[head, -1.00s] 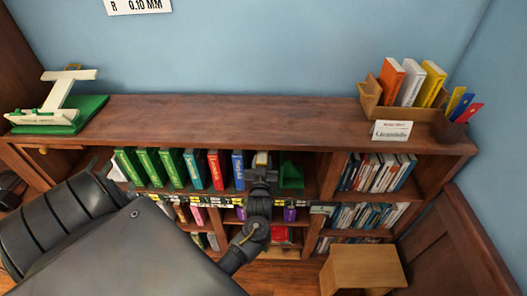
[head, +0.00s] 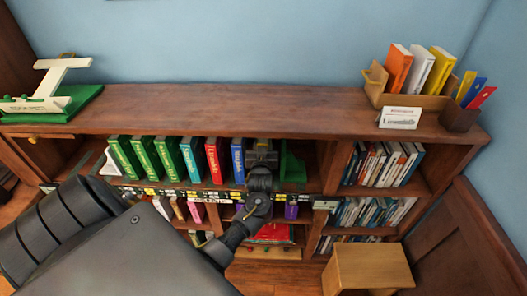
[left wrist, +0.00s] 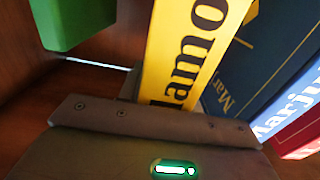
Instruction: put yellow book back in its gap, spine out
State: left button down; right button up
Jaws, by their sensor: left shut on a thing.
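The yellow book (left wrist: 185,50) fills the middle of the left wrist view, black letters on its spine facing my gripper. My left gripper (left wrist: 150,115) is shut on it; its fingertips are not clearly seen. In the head view the left gripper (head: 262,158) is at the top shelf, between the blue book (head: 238,160) and the green bookend (head: 292,167), and hides the yellow book. In the wrist view the dark blue book (left wrist: 265,60) is close on the yellow book's right. How deep the yellow book sits cannot be told. The right gripper is not in view.
Red (head: 213,160), teal and green books stand left of the blue book. The bookcase top (head: 230,105) is above, with a book box (head: 410,98) at right and a white-and-green stand (head: 50,95) at left. A wooden stool (head: 368,268) is at lower right.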

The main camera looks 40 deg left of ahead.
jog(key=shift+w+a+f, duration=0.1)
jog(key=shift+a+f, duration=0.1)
pick_arm(q)
jog(key=shift+f, duration=0.15)
jog(key=c, duration=1.3)
grip_release()
jog(key=shift+f, duration=0.15)
jog(key=o, duration=0.3)
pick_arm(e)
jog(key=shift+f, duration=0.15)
pick_arm(q)
jog(key=shift+o, duration=0.2)
jog(key=b+v, duration=0.2)
jog(key=v, duration=1)
jog(key=shift+r, duration=0.2)
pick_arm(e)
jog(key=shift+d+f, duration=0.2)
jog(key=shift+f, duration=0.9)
pick_arm(q)
jog(key=shift+d+f, duration=0.1)
jog(key=shift+f, duration=0.05)
